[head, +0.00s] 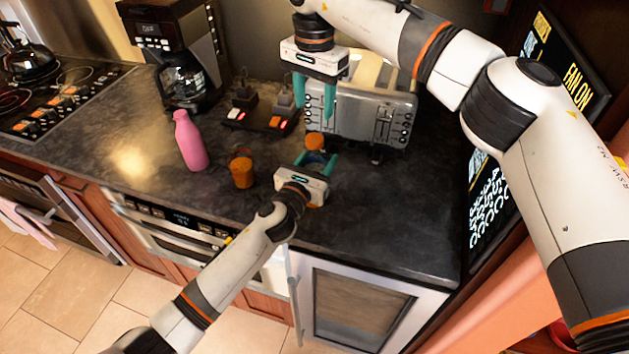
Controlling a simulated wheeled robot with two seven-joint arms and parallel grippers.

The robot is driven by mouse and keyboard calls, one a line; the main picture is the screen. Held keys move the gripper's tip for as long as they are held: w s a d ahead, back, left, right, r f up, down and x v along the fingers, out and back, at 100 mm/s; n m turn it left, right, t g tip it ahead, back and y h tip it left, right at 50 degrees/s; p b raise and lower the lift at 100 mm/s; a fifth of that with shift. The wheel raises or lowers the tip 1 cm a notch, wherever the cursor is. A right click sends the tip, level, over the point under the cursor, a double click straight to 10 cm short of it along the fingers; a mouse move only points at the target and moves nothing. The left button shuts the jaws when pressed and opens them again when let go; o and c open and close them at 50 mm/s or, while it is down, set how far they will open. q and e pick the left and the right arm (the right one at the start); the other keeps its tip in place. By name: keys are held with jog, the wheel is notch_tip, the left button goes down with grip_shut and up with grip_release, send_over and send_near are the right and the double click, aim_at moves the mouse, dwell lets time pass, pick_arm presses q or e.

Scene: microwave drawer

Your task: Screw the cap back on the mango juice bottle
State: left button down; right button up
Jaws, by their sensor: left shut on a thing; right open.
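An orange bottle with a blue band, seemingly the mango juice bottle (314,158), stands upright on the dark counter. My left gripper (316,163) is shut around its middle from the front, and the gripper body hides much of its lower part. A round orange top, seemingly the cap (314,141), shows at the bottle's upper end; I cannot tell whether it is seated or screwed on. My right gripper (315,110) is open, pointing down above the bottle, with its teal fingers apart and nothing seen between them.
A silver toaster (370,115) stands close behind and right of the bottle. An orange cup-like container (242,173) and a pink bottle (190,142) stand to the left. A coffee maker (178,60) and a dark device with red lights (262,115) are behind. The counter's front right (390,220) is clear.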

aim_at(314, 138)
jog(key=n, duration=0.8)
jog(key=shift+f, duration=0.1)
jog(key=shift+f, duration=3.9)
jog(key=shift+c, duration=0.4)
